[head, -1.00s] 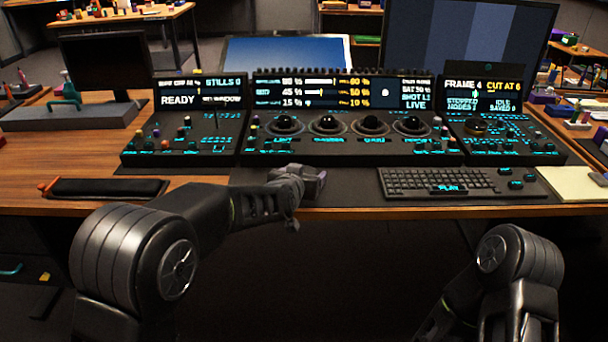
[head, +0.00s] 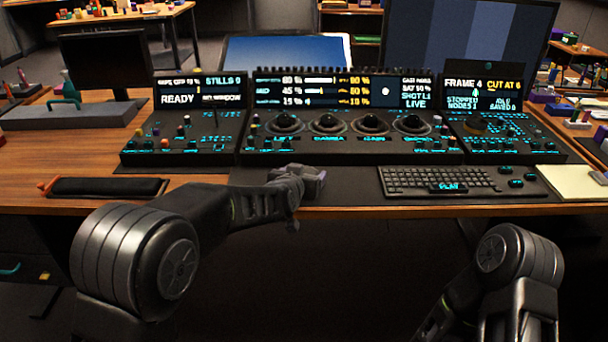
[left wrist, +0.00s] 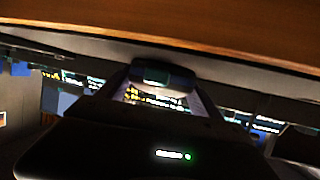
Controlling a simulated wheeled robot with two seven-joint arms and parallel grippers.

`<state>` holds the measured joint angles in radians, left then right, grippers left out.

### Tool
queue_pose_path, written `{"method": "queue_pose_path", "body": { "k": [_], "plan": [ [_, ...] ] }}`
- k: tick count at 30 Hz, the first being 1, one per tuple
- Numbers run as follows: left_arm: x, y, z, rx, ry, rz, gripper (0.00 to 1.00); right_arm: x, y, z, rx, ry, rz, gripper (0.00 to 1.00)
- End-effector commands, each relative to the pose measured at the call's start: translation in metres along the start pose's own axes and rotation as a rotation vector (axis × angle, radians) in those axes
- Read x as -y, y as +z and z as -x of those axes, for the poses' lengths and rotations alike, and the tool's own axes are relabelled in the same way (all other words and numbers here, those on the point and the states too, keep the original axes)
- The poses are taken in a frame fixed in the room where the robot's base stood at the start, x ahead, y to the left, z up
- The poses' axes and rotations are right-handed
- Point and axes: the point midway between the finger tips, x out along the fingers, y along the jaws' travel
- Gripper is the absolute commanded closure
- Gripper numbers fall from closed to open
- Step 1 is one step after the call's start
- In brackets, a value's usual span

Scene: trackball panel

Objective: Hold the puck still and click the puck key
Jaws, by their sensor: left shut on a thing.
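My left gripper (head: 308,180) is at the front edge of the dark desk mat, below the console's trackballs. It is shut on a small dark, rounded block, seemingly the puck, which shows between the fingers in the left wrist view (left wrist: 163,76). In the head view the gripper hides most of that block, and I cannot make out a puck key on it. My right arm (head: 515,265) is low at the right, in front of the desk, and its gripper is not seen.
The trackball panel (head: 345,148) stands behind the gripper, with lit screens above it. A keyboard (head: 440,181) lies to the right, with small keys beside it. A black wrist pad (head: 108,187) lies to the left. The mat between gripper and keyboard is clear.

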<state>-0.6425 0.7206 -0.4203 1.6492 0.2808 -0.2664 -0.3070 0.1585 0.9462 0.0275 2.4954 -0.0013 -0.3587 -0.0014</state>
Motion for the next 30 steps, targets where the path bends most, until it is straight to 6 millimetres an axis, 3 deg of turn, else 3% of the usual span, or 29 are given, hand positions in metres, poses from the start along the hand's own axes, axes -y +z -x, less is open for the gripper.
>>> {"method": "queue_pose_path", "body": {
  "k": [27, 30],
  "plan": [
    [0.0002, -0.0001, 0.0, 0.0, 0.0, 0.0, 0.63, 0.0, 0.0, 0.0, 0.0, 0.0, 0.0, 0.99],
    [0.0002, -0.0001, 0.0, 0.0, 0.0, 0.0, 0.63, 0.0, 0.0, 0.0, 0.0, 0.0, 0.0, 1.0]
  ]
}}
